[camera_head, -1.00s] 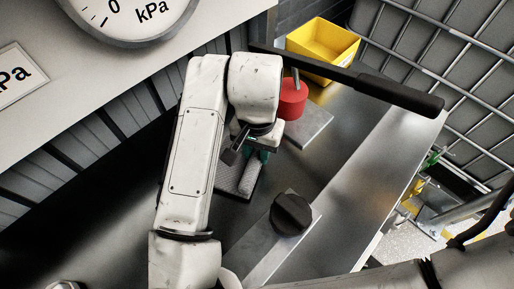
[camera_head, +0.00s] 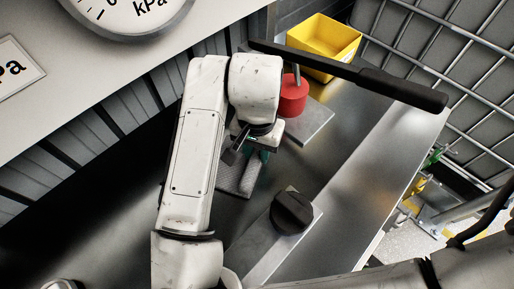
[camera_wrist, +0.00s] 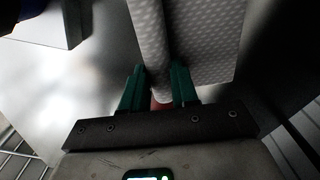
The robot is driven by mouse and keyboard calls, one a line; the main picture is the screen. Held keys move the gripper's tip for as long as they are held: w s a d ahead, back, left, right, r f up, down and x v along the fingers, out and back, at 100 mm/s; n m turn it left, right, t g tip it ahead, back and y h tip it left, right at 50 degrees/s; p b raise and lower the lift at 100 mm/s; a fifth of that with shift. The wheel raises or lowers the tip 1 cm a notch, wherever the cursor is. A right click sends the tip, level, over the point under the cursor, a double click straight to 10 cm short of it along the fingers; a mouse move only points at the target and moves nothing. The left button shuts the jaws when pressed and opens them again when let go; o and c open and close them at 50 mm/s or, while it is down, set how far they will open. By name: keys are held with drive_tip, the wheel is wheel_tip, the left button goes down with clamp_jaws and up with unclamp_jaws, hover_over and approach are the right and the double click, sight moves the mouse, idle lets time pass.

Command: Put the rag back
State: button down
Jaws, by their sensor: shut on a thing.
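The rag is a pale grey cloth with a dotted pattern. In the wrist view the rag (camera_wrist: 205,40) fills the top middle, with a fold running down between the teal fingers. My gripper (camera_wrist: 160,75) is shut on this fold. In the head view my gripper (camera_head: 258,155) is low over the metal worktop, mostly hidden by my wrist. The rag (camera_head: 238,178) shows just below and left of it. I cannot tell whether the rag touches the worktop. A small reddish patch between the finger bases is too blurred to name.
A red cylinder (camera_head: 293,97) stands on a grey plate (camera_head: 311,125) behind my gripper. A long black-handled lever (camera_head: 400,90) crosses above. A yellow bin (camera_head: 322,45) stands at the back. A black knob (camera_head: 292,212) sits in front on a metal plate. The right worktop strip is clear.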

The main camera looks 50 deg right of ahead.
drive_tip(key=shift+f, duration=0.15)
idle(0.3)
unclamp_jaws()
drive_tip(key=shift+s+d, duration=0.1)
idle(0.5)
idle(0.4)
drive_tip(key=shift+r+p, duration=3.7)
drive_tip(key=shift+r, duration=0.8)
